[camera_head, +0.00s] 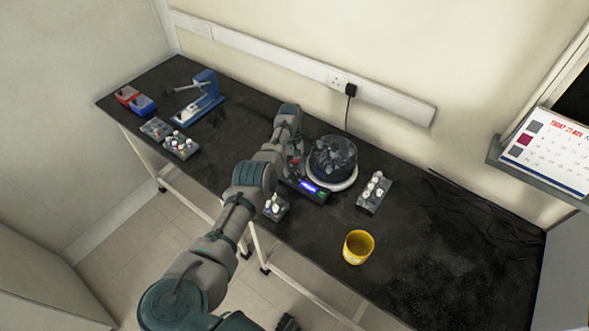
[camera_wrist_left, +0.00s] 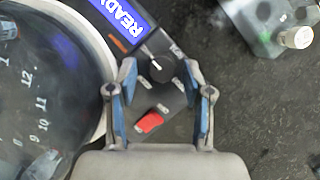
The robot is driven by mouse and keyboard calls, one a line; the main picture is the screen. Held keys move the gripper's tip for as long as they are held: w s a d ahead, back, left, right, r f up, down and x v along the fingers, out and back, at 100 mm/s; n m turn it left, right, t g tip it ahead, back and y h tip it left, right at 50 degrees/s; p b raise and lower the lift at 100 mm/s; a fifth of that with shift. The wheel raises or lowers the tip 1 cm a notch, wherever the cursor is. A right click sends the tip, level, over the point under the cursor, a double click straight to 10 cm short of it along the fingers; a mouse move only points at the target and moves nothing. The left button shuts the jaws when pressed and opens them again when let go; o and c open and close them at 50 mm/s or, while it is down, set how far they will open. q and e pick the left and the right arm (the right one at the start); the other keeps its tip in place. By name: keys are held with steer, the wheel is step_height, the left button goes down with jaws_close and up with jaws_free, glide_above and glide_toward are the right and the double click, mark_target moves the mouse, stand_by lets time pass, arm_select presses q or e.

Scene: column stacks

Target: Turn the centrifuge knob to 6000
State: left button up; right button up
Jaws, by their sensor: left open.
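The centrifuge (camera_head: 333,160) stands on the black bench, with a dark clear-domed rotor and a white rim. Its control panel carries a blue lit display (camera_head: 308,188); in the left wrist view the display (camera_wrist_left: 124,16) reads READY. The small dark round knob (camera_wrist_left: 161,69) with a white pointer mark sits below the display. My left gripper (camera_wrist_left: 159,76) is open, its blue-padded fingertips on either side of the knob with gaps visible; contact cannot be told. A red switch (camera_wrist_left: 149,122) lies between the fingers nearer the palm. In the head view my left arm partly hides the panel. My right gripper is not identifiable.
Tube racks stand right of the centrifuge (camera_head: 373,191) and in front of it (camera_head: 275,208). A yellow cup (camera_head: 358,247) is near the front edge. A blue press (camera_head: 199,97), red and blue boxes and more racks are at the left. The bench's right side is mostly clear.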

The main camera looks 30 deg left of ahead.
mark_target(296, 175)
arm_select(q)
steer(key=shift+r, duration=0.2)
step_height(296, 175, up, 4)
steer(key=shift+w+f, duration=0.1)
steer(key=shift+r, duration=0.4)
steer(key=shift+w+r, duration=0.1)
steer(key=shift+r, duration=2.3)
steer(key=shift+f, duration=0.1)
